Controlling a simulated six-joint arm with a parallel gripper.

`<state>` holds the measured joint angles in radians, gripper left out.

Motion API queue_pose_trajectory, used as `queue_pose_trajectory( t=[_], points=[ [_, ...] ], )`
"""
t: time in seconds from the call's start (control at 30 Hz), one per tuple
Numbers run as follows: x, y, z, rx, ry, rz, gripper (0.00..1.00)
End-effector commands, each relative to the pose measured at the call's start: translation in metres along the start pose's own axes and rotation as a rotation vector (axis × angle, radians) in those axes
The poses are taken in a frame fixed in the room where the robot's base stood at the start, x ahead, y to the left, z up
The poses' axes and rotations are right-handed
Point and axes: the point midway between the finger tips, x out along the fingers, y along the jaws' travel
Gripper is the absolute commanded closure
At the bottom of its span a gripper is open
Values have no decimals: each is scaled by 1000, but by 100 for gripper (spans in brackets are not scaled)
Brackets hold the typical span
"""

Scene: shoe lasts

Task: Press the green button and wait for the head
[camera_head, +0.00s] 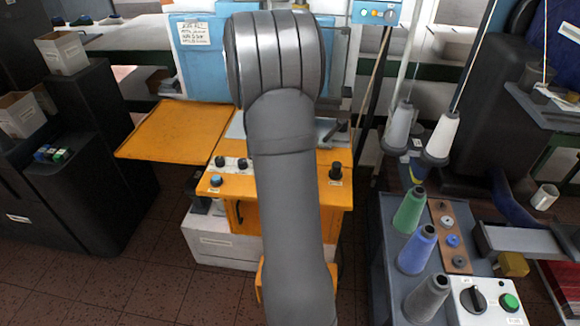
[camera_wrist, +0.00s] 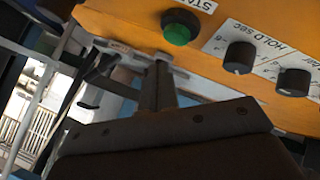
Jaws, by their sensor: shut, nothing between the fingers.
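The green button (camera_wrist: 180,27) shows near the top of the wrist view. It sits in a dark collar on an orange panel, beside a white label that seems to read START. My gripper (camera_wrist: 160,68) is shut and empty. Its fingertips appear just below the button in the picture and apart from it; the depth gap is hard to judge. In the head view my grey arm covers the middle of the orange machine (camera_head: 333,193), hiding my gripper, this button and most of the machine's head.
Two black knobs (camera_wrist: 240,57) (camera_wrist: 293,82) sit by a HOLD SEC label. An orange side table (camera_head: 170,130) adjoins the machine. At right, thread cones (camera_head: 417,250) stand on a grey cart, near a box with another green button (camera_head: 509,302) and a rotary switch (camera_head: 473,299).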

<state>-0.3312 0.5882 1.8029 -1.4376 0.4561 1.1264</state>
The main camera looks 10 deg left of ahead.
Motion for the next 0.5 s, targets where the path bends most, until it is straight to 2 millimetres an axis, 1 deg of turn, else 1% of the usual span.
queue_pose_trajectory(
  t=[0.2,0.5],
  points=[
    [8,-6,7,0,0,-1,100],
    [9,-7,7,0,0,-1,100]
  ],
)
